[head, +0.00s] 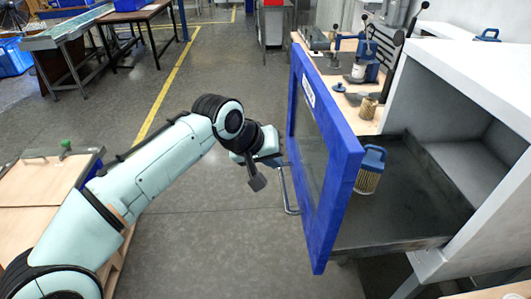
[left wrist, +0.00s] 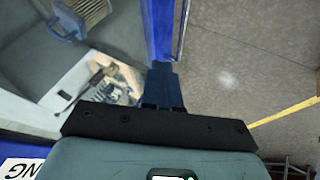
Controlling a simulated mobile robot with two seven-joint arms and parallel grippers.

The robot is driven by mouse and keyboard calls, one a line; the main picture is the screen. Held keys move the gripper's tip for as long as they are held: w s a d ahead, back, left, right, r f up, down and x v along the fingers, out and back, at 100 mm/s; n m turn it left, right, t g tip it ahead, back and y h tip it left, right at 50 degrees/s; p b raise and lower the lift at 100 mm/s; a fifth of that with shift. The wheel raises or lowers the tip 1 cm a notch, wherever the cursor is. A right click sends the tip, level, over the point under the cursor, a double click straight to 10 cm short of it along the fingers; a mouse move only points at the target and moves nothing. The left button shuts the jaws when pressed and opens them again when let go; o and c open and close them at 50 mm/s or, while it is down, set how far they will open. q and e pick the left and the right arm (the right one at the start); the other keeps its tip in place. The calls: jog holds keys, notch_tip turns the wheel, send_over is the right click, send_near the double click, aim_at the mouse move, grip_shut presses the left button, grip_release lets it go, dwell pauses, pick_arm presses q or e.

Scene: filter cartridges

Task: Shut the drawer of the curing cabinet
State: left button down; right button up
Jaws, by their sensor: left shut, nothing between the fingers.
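The curing cabinet (head: 455,75) is a white box at the right. Its drawer is pulled out, with a blue-framed window front (head: 340,190) and a dark tray (head: 400,225). A filter cartridge (head: 369,170) with a blue handled cap stands upright in the tray. A metal bar handle (head: 288,190) is on the drawer's outer face. My left gripper (head: 279,161) is shut and empty at the upper part of the handle; I cannot tell if it touches.
A workbench (head: 345,85) with tools and another cartridge (head: 368,109) stands behind the drawer front. A wooden-topped table (head: 40,185) is at the left. The floor (head: 205,225) left of the drawer front is clear.

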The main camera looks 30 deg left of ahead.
pick_arm(q)
jog(key=w+d, duration=0.1)
jog(key=w+d+f, duration=0.1)
jog(key=w+d, duration=0.1)
jog(key=shift+w+d+f, duration=0.3)
jog(key=shift+w+f, duration=0.05)
jog(key=shift+w, duration=0.05)
